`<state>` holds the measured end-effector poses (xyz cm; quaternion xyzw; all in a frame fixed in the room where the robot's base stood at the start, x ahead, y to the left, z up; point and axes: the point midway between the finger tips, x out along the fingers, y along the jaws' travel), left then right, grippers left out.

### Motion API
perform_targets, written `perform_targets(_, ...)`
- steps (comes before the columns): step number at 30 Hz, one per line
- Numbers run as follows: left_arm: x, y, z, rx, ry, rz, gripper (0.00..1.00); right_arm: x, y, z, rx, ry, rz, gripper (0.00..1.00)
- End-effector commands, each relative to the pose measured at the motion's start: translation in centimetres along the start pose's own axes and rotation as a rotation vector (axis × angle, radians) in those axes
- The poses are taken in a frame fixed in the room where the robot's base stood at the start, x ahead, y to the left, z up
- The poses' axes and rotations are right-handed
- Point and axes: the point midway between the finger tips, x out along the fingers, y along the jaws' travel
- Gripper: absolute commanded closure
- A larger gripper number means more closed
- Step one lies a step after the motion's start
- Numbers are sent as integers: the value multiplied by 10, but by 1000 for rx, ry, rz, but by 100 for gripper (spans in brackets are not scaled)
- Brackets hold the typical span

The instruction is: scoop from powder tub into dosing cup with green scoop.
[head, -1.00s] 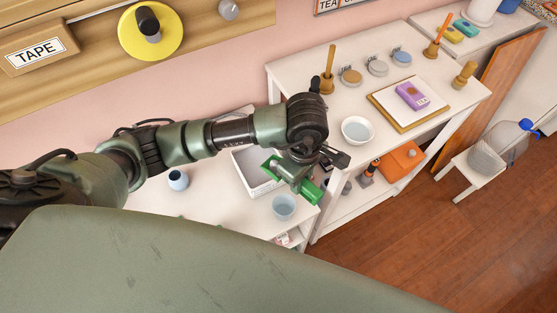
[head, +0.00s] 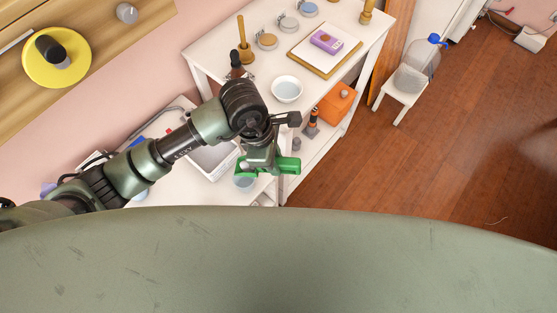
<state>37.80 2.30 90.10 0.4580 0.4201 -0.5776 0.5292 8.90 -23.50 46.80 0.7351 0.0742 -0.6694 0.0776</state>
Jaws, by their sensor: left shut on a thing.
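My left gripper (head: 266,166) is shut on the green scoop (head: 287,166). Green shows on both sides of the jaws, and the gripper hides the scoop's middle. The scoop is over the right end of the low white table. My right gripper is out of view.
A higher white table (head: 214,62) carries a white bowl (head: 286,89), several small dishes and a board with a purple box (head: 326,41). An orange box (head: 336,103) sits on its lower shelf. A stool (head: 403,98) with a water jug (head: 417,68) stands right on open wooden floor.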

Motion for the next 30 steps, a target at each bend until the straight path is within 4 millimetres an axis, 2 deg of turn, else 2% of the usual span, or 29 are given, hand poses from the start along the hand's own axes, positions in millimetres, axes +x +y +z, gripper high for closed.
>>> perform_targets(1,4,-2,-8,-7,-50,-3,100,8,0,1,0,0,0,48)
perform_targets(5,2,-1,-18,-7,-201,1,100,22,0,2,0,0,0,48)
perform_targets(16,-20,0,-47,-8,-584,2,100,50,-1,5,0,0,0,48)
perform_targets(21,-22,1,-59,0,-690,4,100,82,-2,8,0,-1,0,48)
perform_targets(30,-32,0,-75,0,-863,3,100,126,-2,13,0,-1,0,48)
